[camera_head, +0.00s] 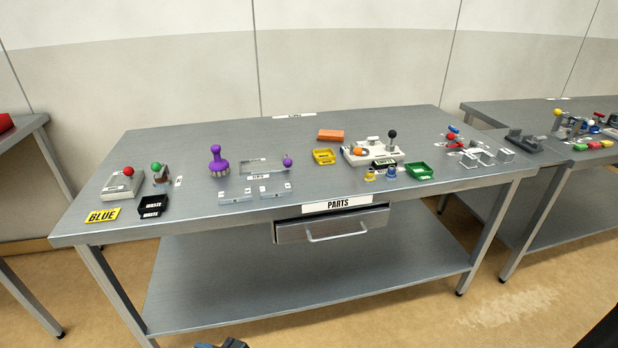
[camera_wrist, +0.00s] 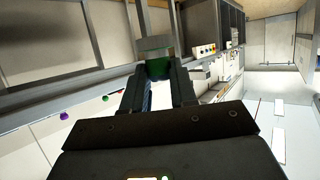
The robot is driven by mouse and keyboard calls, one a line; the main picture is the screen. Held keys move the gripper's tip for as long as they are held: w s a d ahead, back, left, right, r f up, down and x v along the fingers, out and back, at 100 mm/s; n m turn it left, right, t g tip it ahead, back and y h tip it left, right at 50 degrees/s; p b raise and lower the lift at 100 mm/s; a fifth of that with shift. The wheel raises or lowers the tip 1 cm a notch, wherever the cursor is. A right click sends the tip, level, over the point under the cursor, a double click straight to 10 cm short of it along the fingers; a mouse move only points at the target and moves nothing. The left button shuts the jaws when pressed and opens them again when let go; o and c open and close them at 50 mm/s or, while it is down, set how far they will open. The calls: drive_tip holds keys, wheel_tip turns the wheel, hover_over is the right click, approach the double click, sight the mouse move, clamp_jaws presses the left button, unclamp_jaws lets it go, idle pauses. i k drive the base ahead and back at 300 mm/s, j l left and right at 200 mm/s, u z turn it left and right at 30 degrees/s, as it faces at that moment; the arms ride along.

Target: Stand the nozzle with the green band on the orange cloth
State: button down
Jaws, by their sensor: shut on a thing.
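My gripper (camera_wrist: 158,80) is shut on a nozzle with a green band (camera_wrist: 158,68). A grey part of the nozzle shows beyond the band in the wrist view, and the fingers hide its sides. The gripper's fingers and the nozzle cannot be made out in the head view. An orange rectangle (camera_head: 330,135), which looks like the orange cloth, lies near the back of the table, right of the middle.
The metal table (camera_head: 190,150) carries a yellow tray (camera_head: 324,156), a green tray (camera_head: 419,171), and a white fixture with a black knob (camera_head: 392,134). Small yellow (camera_head: 369,174) and blue (camera_head: 390,172) pieces stand in front. A PARTS drawer (camera_head: 332,225) sits below the edge.

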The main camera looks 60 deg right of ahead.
sight(330, 133)
drive_tip(key=i+j+z, duration=0.1)
drive_tip(key=j+z, duration=0.5)
drive_tip(key=z, duration=0.15)
drive_tip(key=i+j+z, duration=0.1)
drive_tip(key=j+z, duration=0.3)
drive_tip(key=l, duration=0.1)
